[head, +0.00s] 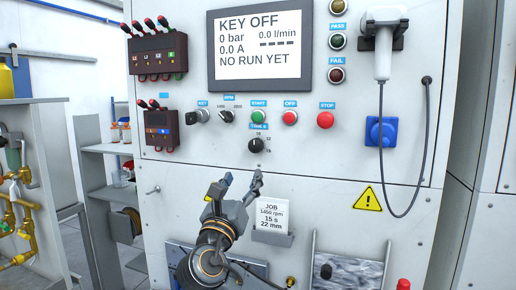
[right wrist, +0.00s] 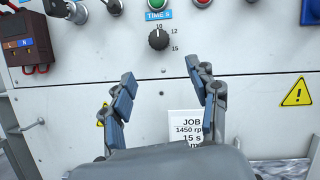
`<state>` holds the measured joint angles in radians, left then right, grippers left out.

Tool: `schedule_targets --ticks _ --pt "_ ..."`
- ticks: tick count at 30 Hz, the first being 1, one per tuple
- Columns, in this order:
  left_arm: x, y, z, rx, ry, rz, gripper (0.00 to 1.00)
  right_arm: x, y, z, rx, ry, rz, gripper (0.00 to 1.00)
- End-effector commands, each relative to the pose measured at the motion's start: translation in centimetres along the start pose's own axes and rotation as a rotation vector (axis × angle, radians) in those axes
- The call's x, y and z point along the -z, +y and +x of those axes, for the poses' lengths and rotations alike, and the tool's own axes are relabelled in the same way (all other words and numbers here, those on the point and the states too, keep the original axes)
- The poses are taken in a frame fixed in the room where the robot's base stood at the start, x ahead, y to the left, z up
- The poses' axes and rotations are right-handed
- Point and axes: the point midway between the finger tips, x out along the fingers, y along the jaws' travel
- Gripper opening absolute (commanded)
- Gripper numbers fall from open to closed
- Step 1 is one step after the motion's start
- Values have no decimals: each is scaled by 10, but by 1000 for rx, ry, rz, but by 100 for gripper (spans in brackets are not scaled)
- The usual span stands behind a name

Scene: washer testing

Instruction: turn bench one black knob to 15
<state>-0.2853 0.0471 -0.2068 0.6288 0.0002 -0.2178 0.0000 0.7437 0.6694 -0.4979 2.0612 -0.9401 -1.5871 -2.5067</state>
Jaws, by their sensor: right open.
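The black knob (head: 257,146) sits under the blue TIME S label on the white bench panel. It also shows in the right wrist view (right wrist: 158,40), with the marks 10, 12 and 15 running from its top round to its lower right. Its pointer seems to face up near 10, but it is small. My right gripper (head: 241,177) is open and empty, below the knob and apart from it. In the right wrist view its two fingers (right wrist: 169,82) are spread wide, with the knob beyond and above the gap. My left gripper is not in view.
Above the knob are a key switch (head: 191,117), an RPM knob (head: 226,116), a green START button (head: 258,115), a red OFF button (head: 289,118) and a red STOP button (head: 325,120). A job card (head: 272,218) reading 15 s stands below. The screen (head: 260,48) shows KEY OFF.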

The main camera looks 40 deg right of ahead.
Motion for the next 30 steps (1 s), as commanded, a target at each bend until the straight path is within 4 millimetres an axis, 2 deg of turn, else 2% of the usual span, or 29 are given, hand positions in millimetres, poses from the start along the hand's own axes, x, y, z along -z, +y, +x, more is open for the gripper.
schedule_targets --ticks 6,9,13,16,21,30 --pt "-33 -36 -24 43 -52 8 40 -3 -2 44 3 4 -3 60" --pt "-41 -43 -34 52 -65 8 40 -3 -2 66 3 5 -2 60" --pt "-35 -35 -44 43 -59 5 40 -3 -2 92 2 5 0 60" --pt "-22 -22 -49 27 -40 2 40 -2 -1 108 1 6 1 60" --pt "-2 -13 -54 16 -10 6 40 0 0 124 -1 4 2 60" --pt "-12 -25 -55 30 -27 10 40 2 0 128 -2 4 4 60"
